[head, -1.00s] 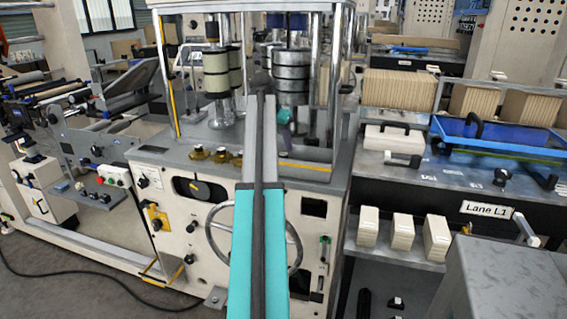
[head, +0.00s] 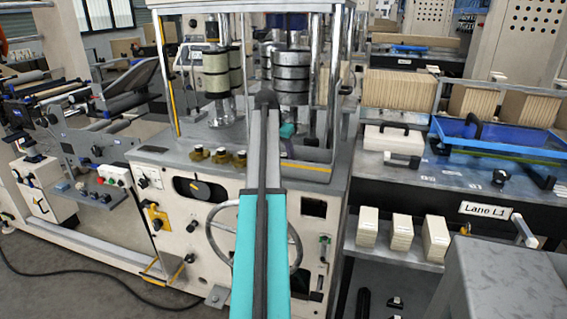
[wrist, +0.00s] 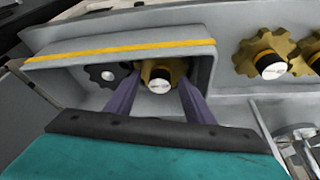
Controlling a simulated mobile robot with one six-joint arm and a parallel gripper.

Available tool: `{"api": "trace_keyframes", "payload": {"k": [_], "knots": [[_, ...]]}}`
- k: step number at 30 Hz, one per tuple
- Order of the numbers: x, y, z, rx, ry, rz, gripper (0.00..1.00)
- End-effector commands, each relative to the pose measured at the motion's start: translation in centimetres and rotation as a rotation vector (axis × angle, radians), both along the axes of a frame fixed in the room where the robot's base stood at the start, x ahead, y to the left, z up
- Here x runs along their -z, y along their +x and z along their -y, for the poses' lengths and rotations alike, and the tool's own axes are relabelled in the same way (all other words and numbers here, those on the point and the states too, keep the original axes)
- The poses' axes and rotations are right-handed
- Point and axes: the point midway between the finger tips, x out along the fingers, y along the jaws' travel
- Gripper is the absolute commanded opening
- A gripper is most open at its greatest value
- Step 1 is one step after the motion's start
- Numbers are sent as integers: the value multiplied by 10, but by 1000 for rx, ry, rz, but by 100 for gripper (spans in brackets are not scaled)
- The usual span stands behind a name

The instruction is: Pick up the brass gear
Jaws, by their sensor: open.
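In the wrist view a brass gear (wrist: 160,72) with a black band and a silver cap sits in a grey recess below a yellow-striped edge. My gripper (wrist: 160,84) is open, with its two purple fingers pointing toward this gear, one to each side of it. I cannot tell how far between the fingers the gear lies, and no grip on it shows. More brass gears (wrist: 262,58) stand to the right in the wrist view. In the head view several brass gears (head: 221,155) stand on the machine's front ledge. There my gripper is mostly hidden behind my arm.
A black toothed knob (wrist: 104,75) is close to the left finger in the wrist view. The yellow-striped edge (wrist: 120,50) rises just beyond the gripper. In the head view, upright posts (head: 329,80) and a stack of metal rollers (head: 292,75) stand around the arm's far end.

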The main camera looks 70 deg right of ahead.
Motion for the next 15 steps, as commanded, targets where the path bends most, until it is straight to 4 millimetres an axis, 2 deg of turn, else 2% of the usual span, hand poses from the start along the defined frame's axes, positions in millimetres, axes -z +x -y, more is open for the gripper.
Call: {"api": "trace_keyframes", "payload": {"k": [15], "knots": [[0,0,0,0,0,0,48]]}}
